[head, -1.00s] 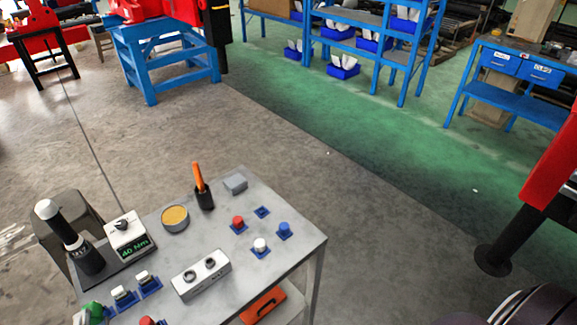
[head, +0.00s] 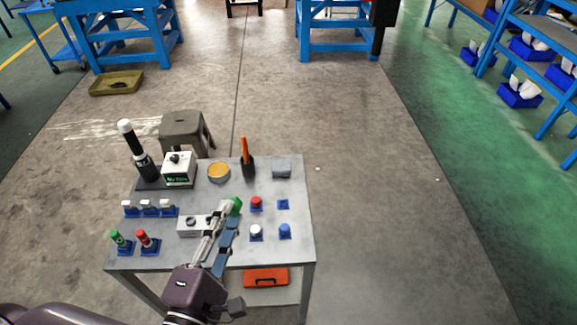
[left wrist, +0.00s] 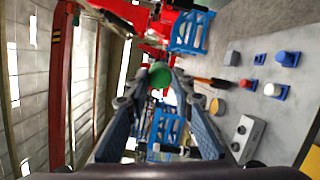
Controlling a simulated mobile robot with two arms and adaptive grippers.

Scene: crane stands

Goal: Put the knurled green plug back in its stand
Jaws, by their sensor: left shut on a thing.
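My left gripper (head: 229,212) is shut on a green plug (head: 235,205), held over the table near the grey two-hole block. In the left wrist view the green plug (left wrist: 160,74) sits between the fingertips. I cannot make out knurling on it. An empty blue stand (head: 283,204) is on the table to the right of the held plug. Beside it are stands with a red plug (head: 256,202), a white plug (head: 256,230) and a blue plug (head: 285,229). Another green piece (head: 118,238) stands in a blue stand at the front left. My right gripper is out of view.
The grey table (head: 300,255) also carries a two-hole block (head: 188,226), a tin (head: 218,172), an orange-handled tool in a black holder (head: 246,155), a grey box (head: 281,170), a white meter (head: 179,168) and a tall black-and-white tool (head: 136,148). Small white-topped pieces line the left.

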